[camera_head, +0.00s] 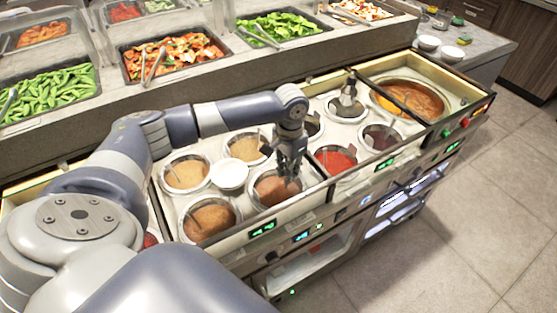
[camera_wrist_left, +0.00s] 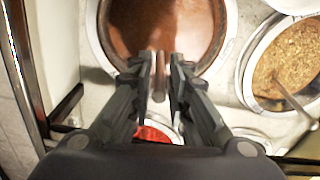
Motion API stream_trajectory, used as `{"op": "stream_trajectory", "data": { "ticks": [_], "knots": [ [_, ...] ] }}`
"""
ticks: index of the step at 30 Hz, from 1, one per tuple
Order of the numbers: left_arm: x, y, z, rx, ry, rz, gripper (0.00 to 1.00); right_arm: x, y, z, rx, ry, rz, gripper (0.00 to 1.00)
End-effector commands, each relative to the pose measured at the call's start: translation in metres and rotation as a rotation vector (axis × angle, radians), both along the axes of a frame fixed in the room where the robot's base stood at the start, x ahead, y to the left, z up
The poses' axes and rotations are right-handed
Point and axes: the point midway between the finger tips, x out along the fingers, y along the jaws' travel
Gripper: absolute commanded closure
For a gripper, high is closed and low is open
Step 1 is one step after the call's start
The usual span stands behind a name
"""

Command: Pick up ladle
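My left gripper (camera_head: 290,170) points down over a round well of reddish-brown sauce (camera_head: 272,189). The same well shows at the top of the left wrist view (camera_wrist_left: 168,30). A thin ladle handle (camera_wrist_left: 158,82) stands between the two fingers in the left wrist view. The fingers (camera_wrist_left: 161,68) are parted, and a narrow gap seems to show on each side of the handle. The ladle's bowl is not visible. My right gripper is not in view.
A white bowl (camera_head: 229,175) sits left of the gripper among several sauce wells. A red sauce well (camera_head: 335,160) lies to the right, and a large orange-brown pot (camera_head: 425,103) farther right. Salad trays line the raised counter (camera_head: 215,92) behind. The floor (camera_head: 440,240) at right is clear.

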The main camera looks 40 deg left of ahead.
Motion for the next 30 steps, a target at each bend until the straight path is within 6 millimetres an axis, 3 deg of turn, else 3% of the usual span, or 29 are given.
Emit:
{"op": "stream_trajectory", "data": {
  "ticks": [14,24,30],
  "knots": [
    [0.001,0.0,0.007,0.0,-0.002,0.0,1.0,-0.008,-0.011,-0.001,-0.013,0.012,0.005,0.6],
    [0.001,-0.001,0.07,-0.002,-0.005,0.0,1.0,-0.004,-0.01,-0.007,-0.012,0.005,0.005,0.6],
    [0.001,-0.001,0.096,-0.001,-0.002,0.0,1.0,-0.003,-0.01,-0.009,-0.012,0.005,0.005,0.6]
  ]
}}
